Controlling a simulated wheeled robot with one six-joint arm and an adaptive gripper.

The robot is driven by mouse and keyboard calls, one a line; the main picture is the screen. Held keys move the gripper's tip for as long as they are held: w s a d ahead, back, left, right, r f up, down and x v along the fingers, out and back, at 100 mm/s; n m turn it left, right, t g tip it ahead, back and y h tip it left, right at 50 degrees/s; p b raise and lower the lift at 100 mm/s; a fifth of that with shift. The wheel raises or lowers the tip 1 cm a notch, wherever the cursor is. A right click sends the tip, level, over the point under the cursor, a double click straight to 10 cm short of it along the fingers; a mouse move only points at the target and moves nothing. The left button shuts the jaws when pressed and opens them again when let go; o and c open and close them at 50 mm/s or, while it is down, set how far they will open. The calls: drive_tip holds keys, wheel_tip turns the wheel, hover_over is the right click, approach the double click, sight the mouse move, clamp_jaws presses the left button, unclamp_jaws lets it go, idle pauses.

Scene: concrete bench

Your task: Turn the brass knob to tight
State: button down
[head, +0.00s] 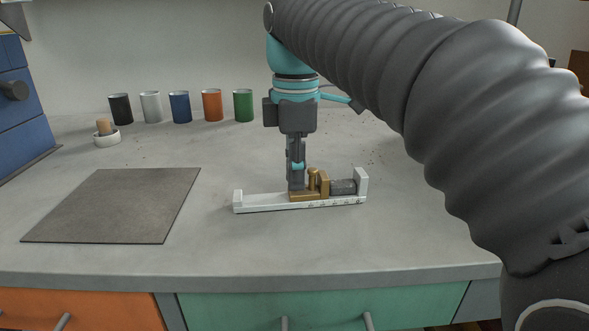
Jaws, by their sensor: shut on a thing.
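The brass knob (313,178) stands up from a brass block (322,184) on a long white fixture (266,204) on the bench. The fixture has an upright end plate on each side, the right one taller. A dark cylinder (343,187) lies between the brass block and the right end plate. My gripper (297,184) points straight down at the left side of the brass block and is shut on brass there. Its fingers partly hide the brass part they hold, so the exact grip on the knob cannot be made out.
A grey mat (115,205) lies on the left of the bench (220,245). Several coloured cups, one of them green (243,105), stand in a row at the back. A small white dish (107,139) holds a tan peg. Blue drawers (22,110) stand far left.

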drive_tip(key=shift+r+m+p, duration=0.2)
drive_tip(key=shift+m+p, duration=0.7)
drive_tip(key=shift+m, duration=0.2)
drive_tip(key=shift+f+m+p, duration=0.2)
drive_tip(key=shift+m+p, duration=0.35)
drive_tip(key=shift+m, duration=0.55)
drive_tip(key=c, duration=1.1)
unclamp_jaws()
wheel_tip(320, 180, up, 12)
drive_tip(key=shift+s, duration=0.1)
